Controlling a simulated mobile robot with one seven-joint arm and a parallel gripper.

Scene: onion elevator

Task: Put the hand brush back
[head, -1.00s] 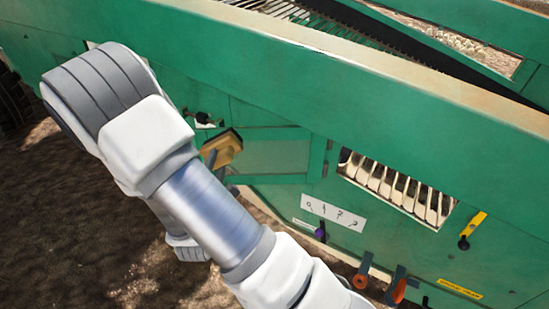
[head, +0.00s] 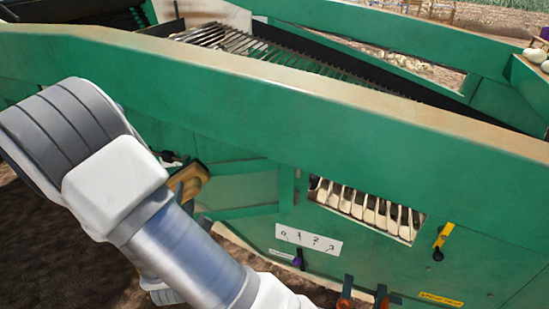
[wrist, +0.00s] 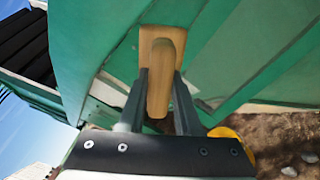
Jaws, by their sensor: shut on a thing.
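The hand brush is tan wood. In the wrist view the hand brush (wrist: 165,85) has its handle between the two dark fingers of my gripper (wrist: 162,78), which is shut on it. The handle points back toward the wrist, and the broader block lies beyond the fingertips in front of green metal. In the head view the brush (head: 188,180) shows past my forearm, by the green side of the machine. I cannot tell whether it touches the metal. Its bristles are not visible. My forearm hides most of the gripper there.
The machine's green side wall (head: 330,150) fills much of the head view. It carries a slatted opening (head: 368,210), a numbered white label (head: 308,240), a purple knob (head: 298,258) and a yellow handle (head: 443,237). Brown soil (head: 65,245) lies at lower left.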

